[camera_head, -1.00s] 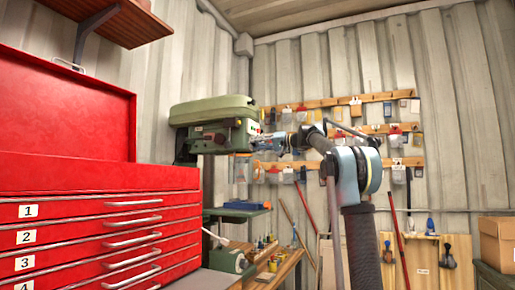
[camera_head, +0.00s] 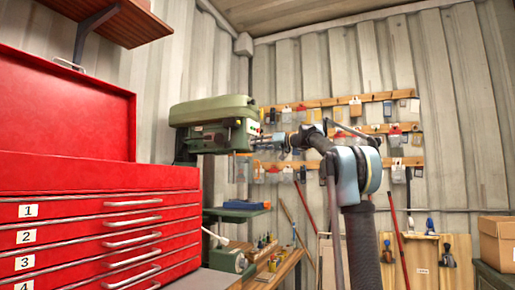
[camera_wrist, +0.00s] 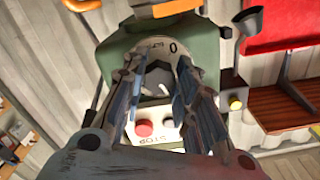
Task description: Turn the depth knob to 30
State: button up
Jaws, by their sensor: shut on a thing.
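The green drill press (camera_head: 212,112) stands at the back, left of my arm in the head view. In the wrist view its green head (camera_wrist: 209,46) carries the round depth knob (camera_wrist: 158,78), with a pale scale ring (camera_wrist: 172,47) around it. A "0" shows at the ring's upper right; other marks are too small or covered. A light pointer line shows on the knob's face, towards the lower right. My gripper (camera_wrist: 158,74) is shut on the depth knob, one finger on each side; the fingers hide parts of the ring. My gripper also shows at the press's right side in the head view (camera_head: 257,143).
A red button (camera_wrist: 143,128) and a grey button (camera_wrist: 167,123) sit on a white STOP panel close beside the fingers. A red tool chest (camera_head: 85,180) fills the left of the head view. A wooden bench (camera_head: 280,270) stands below my arm.

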jog(key=shift+w+d, duration=0.1)
jog(key=shift+w, duration=0.05)
jog(key=o, duration=1)
jog(key=shift+w+f, duration=0.1)
jog(key=shift+o, duration=0.2)
jog(key=shift+d, duration=0.1)
jog(key=v, duration=1.2)
